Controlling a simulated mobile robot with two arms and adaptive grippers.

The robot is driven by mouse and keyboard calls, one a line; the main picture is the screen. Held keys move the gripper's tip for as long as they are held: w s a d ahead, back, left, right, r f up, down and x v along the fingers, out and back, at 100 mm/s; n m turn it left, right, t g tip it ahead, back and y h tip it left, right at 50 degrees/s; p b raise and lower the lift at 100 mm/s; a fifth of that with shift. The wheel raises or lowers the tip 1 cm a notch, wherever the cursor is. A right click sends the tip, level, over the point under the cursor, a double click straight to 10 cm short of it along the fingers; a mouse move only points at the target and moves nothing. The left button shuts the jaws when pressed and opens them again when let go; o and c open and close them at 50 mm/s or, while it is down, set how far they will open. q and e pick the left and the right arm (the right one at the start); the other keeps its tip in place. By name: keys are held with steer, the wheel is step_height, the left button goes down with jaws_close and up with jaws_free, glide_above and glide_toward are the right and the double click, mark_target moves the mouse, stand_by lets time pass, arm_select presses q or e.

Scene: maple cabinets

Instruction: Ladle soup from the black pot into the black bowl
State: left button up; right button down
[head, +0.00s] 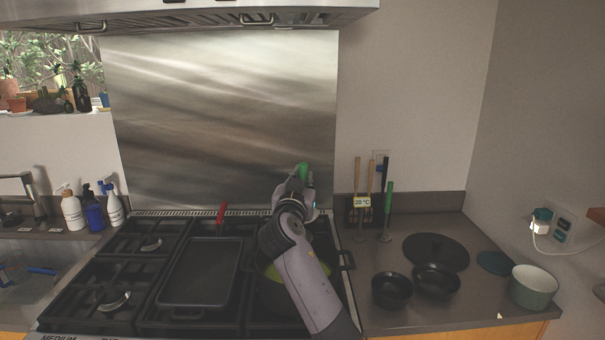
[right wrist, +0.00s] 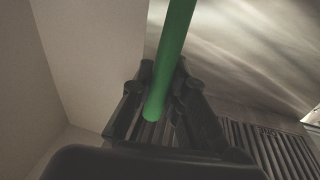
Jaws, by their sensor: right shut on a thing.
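My right gripper (head: 294,190) is shut on the green handle of a ladle (head: 303,170) above the back right of the stove. In the right wrist view the green handle (right wrist: 172,55) stands between the fingers (right wrist: 158,100). The ladle's bowl end is hidden behind my arm. The black pot (head: 270,300) stands on the right burners with yellow-green soup (head: 325,269) in it, and my right arm covers much of it. Two black bowls stand on the right counter, a nearer one (head: 391,291) and another (head: 436,283) beside it. My left gripper is not in view.
A black griddle (head: 201,272) lies left of the pot. A round black lid (head: 436,251) lies behind the bowls. Several utensils (head: 371,190) lean at the wall. A pale green pot (head: 534,286) stands at far right. A range hood (head: 190,15) hangs above.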

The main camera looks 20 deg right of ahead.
steer(key=shift+s+f, duration=0.15)
steer(key=shift+f, duration=0.45)
step_height(320, 180, down, 2)
steer(key=shift+s+b, duration=0.1)
steer(key=shift+b, duration=0.8)
steer(key=f+b, duration=0.5)
steer(key=b, duration=0.1)
steer(key=w+f+b, duration=0.1)
steer(key=f+b, duration=0.2)
steer(key=shift+f, duration=0.3)
steer(key=shift+w+f+b, duration=0.1)
steer(key=shift+f+b, duration=0.75)
steer(key=shift+b, duration=0.05)
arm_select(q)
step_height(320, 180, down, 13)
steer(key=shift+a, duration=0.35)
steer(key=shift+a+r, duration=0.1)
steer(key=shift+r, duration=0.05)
arm_select(e)
steer(key=shift+r, duration=0.1)
